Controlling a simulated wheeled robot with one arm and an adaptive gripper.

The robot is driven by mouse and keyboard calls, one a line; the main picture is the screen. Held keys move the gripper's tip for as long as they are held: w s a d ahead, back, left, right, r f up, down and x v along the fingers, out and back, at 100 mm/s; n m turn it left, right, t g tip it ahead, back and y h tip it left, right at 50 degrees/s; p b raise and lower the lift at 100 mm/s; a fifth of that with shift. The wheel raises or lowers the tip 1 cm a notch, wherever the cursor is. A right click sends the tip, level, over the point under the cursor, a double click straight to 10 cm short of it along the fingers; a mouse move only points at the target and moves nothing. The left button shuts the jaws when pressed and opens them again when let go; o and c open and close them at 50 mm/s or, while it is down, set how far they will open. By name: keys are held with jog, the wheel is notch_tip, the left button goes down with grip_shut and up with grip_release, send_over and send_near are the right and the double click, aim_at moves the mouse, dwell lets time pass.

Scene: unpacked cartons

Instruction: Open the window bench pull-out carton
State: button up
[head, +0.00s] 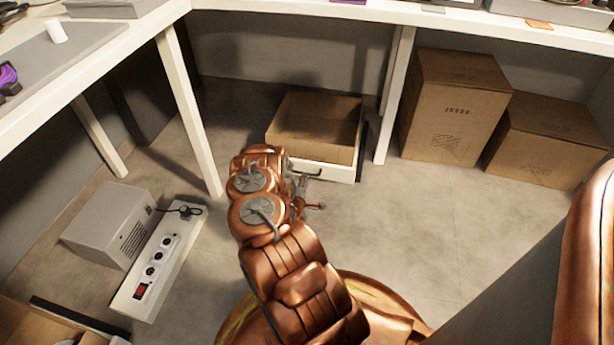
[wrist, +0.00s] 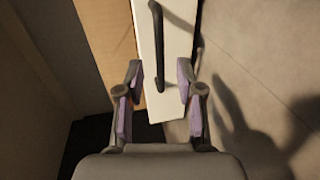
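The pull-out carton (head: 340,108) is an open-topped brown box under the bench, with a white front (head: 338,174) and a dark bar handle (head: 308,173). Its visible inside looks empty. In the wrist view the white front (wrist: 176,50) runs from the top toward the middle, with the black handle (wrist: 157,35) lengthwise along it. My gripper (wrist: 160,76) is open, its purple-padded fingers apart on either side of the handle's near end. I cannot tell whether they touch it. In the head view my gripper (head: 308,190) is small, just in front of the white front.
White bench legs (head: 190,110) stand left and right (head: 394,95) of the carton. Two closed cartons (head: 455,105) (head: 545,140) stand at the right. A grey box (head: 110,225) and a white socket strip (head: 158,262) lie on the left floor. The floor at right centre is clear.

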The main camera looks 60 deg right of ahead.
jog(key=b+x, duration=0.2)
jog(key=x, duration=0.3)
jog(key=shift+w+d+b, duration=0.25)
jog(key=shift+d+b, duration=0.1)
jog(key=shift+d, duration=0.2)
jog(key=shift+c, duration=0.2)
grip_shut()
